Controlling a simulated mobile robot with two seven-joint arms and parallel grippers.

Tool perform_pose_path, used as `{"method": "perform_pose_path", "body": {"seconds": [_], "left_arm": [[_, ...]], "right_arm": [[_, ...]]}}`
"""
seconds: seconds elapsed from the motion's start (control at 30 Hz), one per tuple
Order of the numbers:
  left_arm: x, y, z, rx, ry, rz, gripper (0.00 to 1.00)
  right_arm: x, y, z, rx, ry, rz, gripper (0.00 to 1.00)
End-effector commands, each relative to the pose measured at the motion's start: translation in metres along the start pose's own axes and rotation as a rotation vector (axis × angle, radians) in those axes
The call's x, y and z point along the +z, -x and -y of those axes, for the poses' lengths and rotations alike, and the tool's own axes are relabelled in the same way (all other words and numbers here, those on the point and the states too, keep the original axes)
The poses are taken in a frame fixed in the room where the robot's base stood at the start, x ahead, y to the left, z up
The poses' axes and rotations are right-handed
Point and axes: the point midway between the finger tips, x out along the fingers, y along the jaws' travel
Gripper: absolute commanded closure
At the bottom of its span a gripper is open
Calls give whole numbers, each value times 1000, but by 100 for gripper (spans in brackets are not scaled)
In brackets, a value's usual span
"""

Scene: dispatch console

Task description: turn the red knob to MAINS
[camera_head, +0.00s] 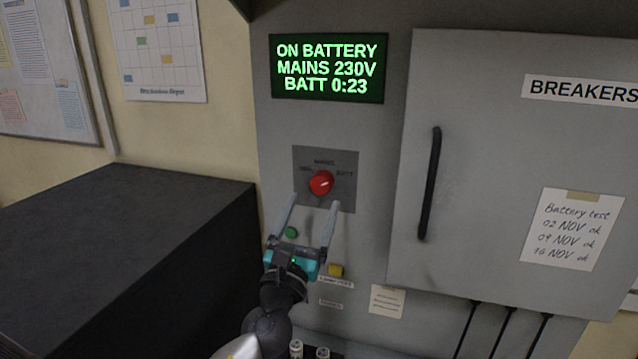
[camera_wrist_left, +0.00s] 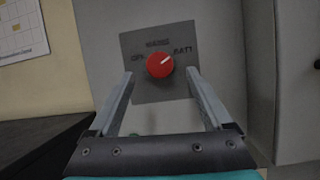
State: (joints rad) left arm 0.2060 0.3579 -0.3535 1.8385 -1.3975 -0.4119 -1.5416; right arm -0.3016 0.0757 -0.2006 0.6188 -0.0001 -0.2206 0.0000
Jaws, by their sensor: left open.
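The red knob (camera_head: 321,183) sits on a dark grey plate (camera_head: 345,196) on the cabinet front, below the display. In the left wrist view the knob (camera_wrist_left: 160,65) has labels around it: MAINS above, BATT to the right and one reading like GEN or OFF to the left. Its white pointer line points up and right, toward BATT. My left gripper (camera_head: 314,202) is open, its two fingers reaching up toward the knob from below. In the left wrist view the fingers (camera_wrist_left: 160,82) lie either side of the knob, apart from it. My right gripper is not in view.
A green display (camera_head: 329,68) reads ON BATTERY, MAINS 230V, BATT 0:23. A breaker cabinet door (camera_head: 480,150) with a black handle (camera_head: 430,184) stands out at the right. A green button (camera_head: 291,232) and a yellow part (camera_head: 336,270) are near my gripper. A dark box (camera_head: 120,240) stands left.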

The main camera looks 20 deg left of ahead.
Motion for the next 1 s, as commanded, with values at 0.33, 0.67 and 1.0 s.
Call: {"method": "perform_pose_path", "body": {"seconds": [0.33,0.67,1.0], "left_arm": [[0,-45,0,0,0,1,17],[0,-52,0,-1,1,0,17],[0,-52,0,0,1,0,44]], "right_arm": [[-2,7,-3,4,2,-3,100],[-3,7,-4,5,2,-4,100],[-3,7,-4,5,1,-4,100]]}}
